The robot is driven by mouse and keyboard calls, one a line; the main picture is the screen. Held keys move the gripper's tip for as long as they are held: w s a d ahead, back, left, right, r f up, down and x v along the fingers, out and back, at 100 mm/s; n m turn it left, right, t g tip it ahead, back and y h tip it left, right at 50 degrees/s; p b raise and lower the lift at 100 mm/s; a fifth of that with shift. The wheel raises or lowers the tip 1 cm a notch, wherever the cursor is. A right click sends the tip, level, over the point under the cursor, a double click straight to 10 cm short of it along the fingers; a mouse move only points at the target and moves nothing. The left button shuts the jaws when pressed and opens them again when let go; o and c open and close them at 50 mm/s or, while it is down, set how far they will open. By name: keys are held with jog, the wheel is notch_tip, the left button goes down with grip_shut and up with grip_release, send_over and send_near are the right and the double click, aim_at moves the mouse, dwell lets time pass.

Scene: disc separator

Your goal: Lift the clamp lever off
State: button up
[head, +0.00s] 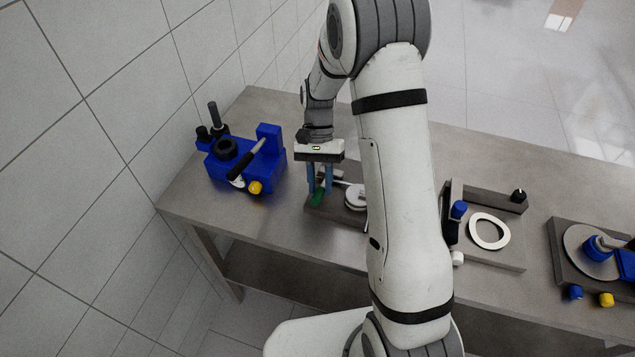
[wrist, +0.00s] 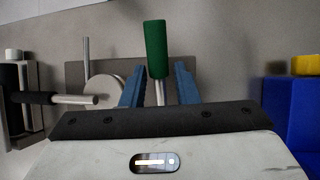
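A lever with a green handle (wrist: 156,48) and a bare metal shaft shows in the wrist view; I take it to be the clamp lever. In the head view its green handle (head: 318,198) is low between my blue fingers. My gripper (head: 320,188) points down over the grey plate (head: 328,208). In the wrist view my gripper (wrist: 159,67) is open, with one finger on each side of the lever and gaps visible beside it. The lever's lower end is hidden behind my gripper body.
A white disc (head: 355,197) stands close right of the lever, partly behind my arm. A blue block fixture (head: 222,170) with black knobs stands left. Further right are a plate with a white ring (head: 489,231) and another disc station (head: 590,250). A tiled wall borders the left.

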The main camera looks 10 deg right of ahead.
jog(key=shift+o, duration=1.3)
jog(key=shift+s+f, duration=0.1)
jog(key=b+v, duration=0.1)
jog(key=v, duration=0.7)
